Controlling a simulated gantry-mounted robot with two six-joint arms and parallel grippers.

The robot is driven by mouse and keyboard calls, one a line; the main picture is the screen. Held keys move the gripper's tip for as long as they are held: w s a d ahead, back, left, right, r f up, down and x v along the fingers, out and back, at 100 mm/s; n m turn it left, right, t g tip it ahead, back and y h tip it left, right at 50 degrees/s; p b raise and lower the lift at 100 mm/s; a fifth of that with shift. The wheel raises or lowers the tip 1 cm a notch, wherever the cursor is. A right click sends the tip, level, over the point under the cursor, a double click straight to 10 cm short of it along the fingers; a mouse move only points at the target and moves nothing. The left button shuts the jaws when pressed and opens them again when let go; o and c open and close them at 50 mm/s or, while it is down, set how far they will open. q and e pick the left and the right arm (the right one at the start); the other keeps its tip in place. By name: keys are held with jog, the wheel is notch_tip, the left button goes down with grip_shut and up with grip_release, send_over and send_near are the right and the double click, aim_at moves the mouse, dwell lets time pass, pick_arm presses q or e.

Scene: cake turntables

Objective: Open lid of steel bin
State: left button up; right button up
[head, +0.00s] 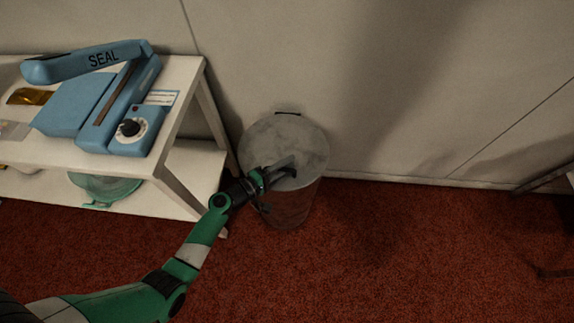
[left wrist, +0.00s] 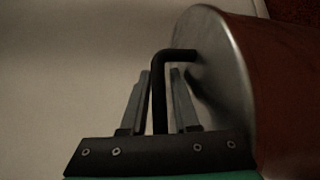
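The steel bin (head: 287,207) stands upright on the red carpet against the wall, and its round grey lid (head: 290,140) lies shut on top. A small dark piece sits at the lid's back edge. My left gripper (head: 283,170) is over the front part of the lid. In the left wrist view the bin (left wrist: 285,80) appears on its side, with a dark bent handle (left wrist: 159,90) standing out from the lid. The handle runs between the fingers of my left gripper (left wrist: 163,73), which look open with narrow gaps beside it. My right gripper is not in view.
The pale wall (head: 420,80) is close behind.

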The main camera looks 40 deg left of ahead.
pick_arm(q)
grip_shut()
dwell(1.5)
